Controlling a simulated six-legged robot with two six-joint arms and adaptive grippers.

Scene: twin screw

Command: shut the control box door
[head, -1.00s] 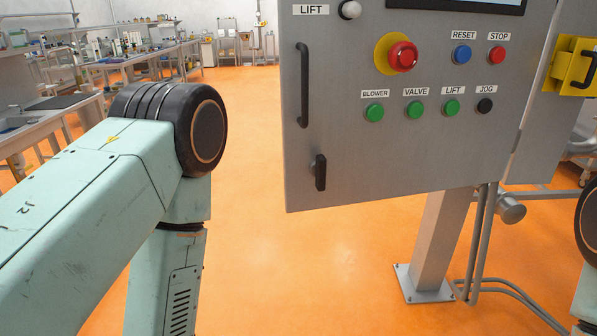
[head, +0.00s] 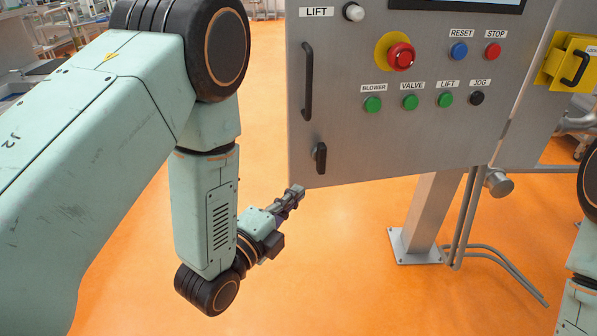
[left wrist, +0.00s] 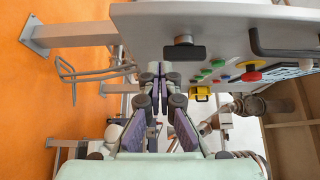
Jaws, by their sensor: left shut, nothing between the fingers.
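The grey control box door (head: 345,120) carries a dark vertical handle (head: 307,82) and a small black latch (head: 320,157) near its left edge. In the left wrist view the door (left wrist: 150,25) shows tilted at the top right, with the latch (left wrist: 184,50) on its face. My left gripper (head: 298,191) is shut and empty near the door's lower left corner. Its fingers also show in the left wrist view (left wrist: 158,72). Whether they touch the door I cannot tell. My right arm shows at the right edge; its gripper is out of view.
A red stop button on yellow (head: 400,57) and several smaller buttons sit on the door. A yellow bracket (head: 567,62) is to its right. A grey post (head: 423,215) and pipes (head: 463,225) stand below. The orange floor is clear left of the post.

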